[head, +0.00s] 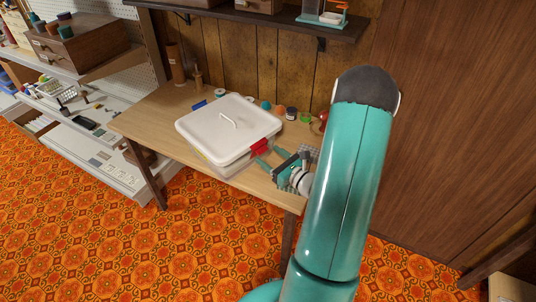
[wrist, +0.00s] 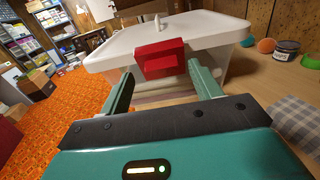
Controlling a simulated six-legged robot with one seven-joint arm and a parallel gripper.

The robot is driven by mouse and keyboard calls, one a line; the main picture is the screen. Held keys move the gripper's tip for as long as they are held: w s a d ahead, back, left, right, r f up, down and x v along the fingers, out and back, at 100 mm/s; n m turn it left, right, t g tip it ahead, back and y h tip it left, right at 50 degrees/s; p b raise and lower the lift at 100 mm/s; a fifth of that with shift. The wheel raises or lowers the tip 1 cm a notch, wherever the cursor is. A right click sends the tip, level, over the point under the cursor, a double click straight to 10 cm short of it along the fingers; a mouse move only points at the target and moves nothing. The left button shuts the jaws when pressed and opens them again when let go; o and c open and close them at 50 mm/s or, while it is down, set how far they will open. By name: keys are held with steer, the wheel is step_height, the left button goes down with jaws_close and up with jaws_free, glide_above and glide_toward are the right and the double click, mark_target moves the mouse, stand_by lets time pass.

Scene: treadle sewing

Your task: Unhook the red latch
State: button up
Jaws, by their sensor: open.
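The red latch (wrist: 159,60) sits on the front edge of a white lid (wrist: 100,39) on a clear plastic box (wrist: 209,63). In the head view the latch (head: 259,146) is on the right-hand side of the lid (head: 218,117). My gripper (wrist: 163,80) is open and empty. In the wrist view its two teal fingers stand to the left and right of the latch, a little below it. I cannot tell whether either finger touches the box. In the head view my gripper (head: 268,169) is beside the box, just right of the latch.
The box stands on a wooden table (head: 155,116). Several small jars and spools, including a green one (head: 305,118), stand along the table's back. A checked cloth (wrist: 298,121) lies at the right. A shelf unit (head: 95,150) stands to the left, and a wall shelf (head: 270,18) hangs above.

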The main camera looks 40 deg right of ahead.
steer(key=shift+w, duration=0.95)
steer(key=c, duration=1)
steer(key=shift+s+f+t, duration=0.2)
steer(key=shift+f+t, duration=0.2)
steer(key=shift+t, duration=0.4)
steer(key=shift+s+f+t, duration=0.15)
steer(key=shift+f+t, duration=0.25)
steer(key=shift+t, duration=0.4)
steer(key=o, duration=1)
steer(key=shift+s, duration=0.15)
steer(key=v, duration=1.3)
steer(key=shift+s+d, duration=0.1)
steer(key=shift+s, duration=0.2)
